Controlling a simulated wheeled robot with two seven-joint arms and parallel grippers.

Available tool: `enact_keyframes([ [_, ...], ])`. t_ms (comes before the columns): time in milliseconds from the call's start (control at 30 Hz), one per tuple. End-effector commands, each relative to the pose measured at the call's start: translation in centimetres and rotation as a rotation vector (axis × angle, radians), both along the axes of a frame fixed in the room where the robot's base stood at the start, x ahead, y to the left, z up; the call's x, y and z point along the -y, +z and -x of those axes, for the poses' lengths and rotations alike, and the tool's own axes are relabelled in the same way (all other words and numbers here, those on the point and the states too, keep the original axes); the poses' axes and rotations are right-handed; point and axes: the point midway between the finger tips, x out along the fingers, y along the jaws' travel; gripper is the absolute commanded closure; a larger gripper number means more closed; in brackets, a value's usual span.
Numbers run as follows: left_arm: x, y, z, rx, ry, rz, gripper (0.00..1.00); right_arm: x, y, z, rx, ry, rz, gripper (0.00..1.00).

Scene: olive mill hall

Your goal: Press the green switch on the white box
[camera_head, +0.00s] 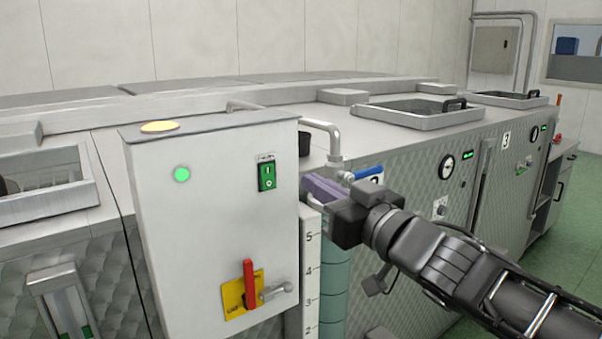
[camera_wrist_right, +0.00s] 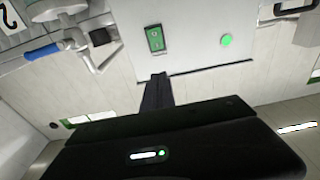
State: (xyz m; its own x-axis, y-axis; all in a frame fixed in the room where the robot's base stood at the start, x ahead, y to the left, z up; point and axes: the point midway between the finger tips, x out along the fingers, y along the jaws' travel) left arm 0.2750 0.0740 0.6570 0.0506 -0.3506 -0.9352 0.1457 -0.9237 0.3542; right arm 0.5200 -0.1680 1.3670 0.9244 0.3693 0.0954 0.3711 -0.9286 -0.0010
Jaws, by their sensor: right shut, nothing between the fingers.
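The white box (camera_head: 215,225) stands at the left centre of the head view. Its green switch (camera_head: 267,177) is a small upright rocker at the upper right of the front face. The switch also shows in the right wrist view (camera_wrist_right: 155,38), beyond the fingertips. My right gripper (camera_head: 312,188) is at the box's right edge, at about the switch's height in the picture. Its fingers are shut with nothing between them. In the right wrist view the closed fingers (camera_wrist_right: 157,88) point toward the switch, with a visible gap. My left gripper is out of view.
A round green lamp (camera_head: 182,174) is left of the switch. A red lever (camera_head: 249,285) on a yellow plate (camera_head: 236,296) sits lower on the box. A bent pipe (camera_head: 330,135) and a blue handle (camera_head: 368,172) are near my right gripper. Metal machines fill the background.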

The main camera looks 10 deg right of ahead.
Motion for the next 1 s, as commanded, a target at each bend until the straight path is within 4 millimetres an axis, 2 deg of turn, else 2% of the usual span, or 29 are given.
enact_keyframes([
  [100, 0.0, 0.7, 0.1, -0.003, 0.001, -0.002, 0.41, 0.4, 0.4, 1.3, 0.0, 0.001, 0.001, 1.0],
  [200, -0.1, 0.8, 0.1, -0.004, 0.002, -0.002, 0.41, 0.7, 0.3, 1.8, 0.0, 0.001, 0.0, 1.0],
  [667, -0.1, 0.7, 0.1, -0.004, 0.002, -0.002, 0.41, 0.8, 0.2, 1.9, -0.001, 0.0, 0.001, 1.0],
  [867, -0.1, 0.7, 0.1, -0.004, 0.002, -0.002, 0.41, 0.7, 0.4, 2.0, 0.034, -0.003, 0.054, 1.0],
  [933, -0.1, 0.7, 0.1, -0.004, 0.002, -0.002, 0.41, 0.1, -0.1, 2.0, 0.037, 0.003, 0.049, 1.0],
  [967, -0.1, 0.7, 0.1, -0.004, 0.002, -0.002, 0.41, -0.6, -1.3, 1.5, 0.017, 0.013, 0.049, 1.0],
  [1000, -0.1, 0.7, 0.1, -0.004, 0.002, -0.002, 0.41, -1.6, -3.4, 0.5, -0.024, 0.023, 0.045, 1.0],
])
